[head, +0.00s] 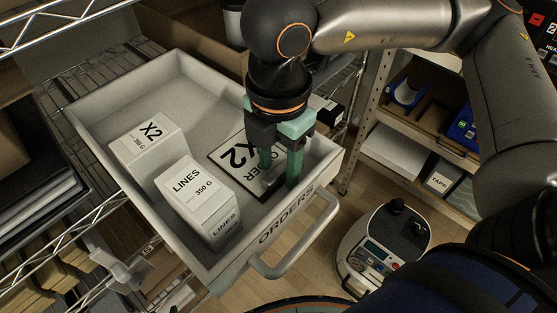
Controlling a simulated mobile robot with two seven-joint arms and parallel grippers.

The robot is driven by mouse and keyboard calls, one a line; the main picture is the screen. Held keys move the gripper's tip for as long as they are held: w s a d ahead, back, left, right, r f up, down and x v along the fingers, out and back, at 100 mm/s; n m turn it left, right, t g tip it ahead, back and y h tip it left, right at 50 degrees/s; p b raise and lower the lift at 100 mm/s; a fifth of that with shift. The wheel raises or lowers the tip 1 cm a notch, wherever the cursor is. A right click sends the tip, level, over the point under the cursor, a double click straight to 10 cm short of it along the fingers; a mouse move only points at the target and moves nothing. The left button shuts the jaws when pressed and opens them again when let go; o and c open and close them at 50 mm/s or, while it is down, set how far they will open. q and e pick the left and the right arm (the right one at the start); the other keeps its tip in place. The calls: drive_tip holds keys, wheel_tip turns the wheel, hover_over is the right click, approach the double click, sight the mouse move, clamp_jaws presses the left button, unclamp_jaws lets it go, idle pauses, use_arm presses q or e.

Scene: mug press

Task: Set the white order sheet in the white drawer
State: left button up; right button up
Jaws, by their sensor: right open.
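The white drawer (215,265) is pulled open, with "ORDERS" on its front and a bar handle. The white order sheet (232,160), dark-edged and printed "ORDER" and "X2", lies in the drawer at the right, near the front. My right gripper (279,181) points down over the sheet's right part. Its green fingers are apart, and they hide some of the sheet. Whether the fingertips touch the sheet is hard to tell. My left gripper is not in view.
In the drawer, left of the sheet, stand a white "X2" box (148,142) and a white "LINES" box (198,195). Wire shelving (85,75) surrounds the drawer. A scale-like device (383,245) stands low at the right, before a shelf with a "TAPE" box (440,181).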

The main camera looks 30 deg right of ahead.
wheel_tip(320, 180, up, 12)
drive_tip(key=shift+r, duration=0.15)
idle(0.3)
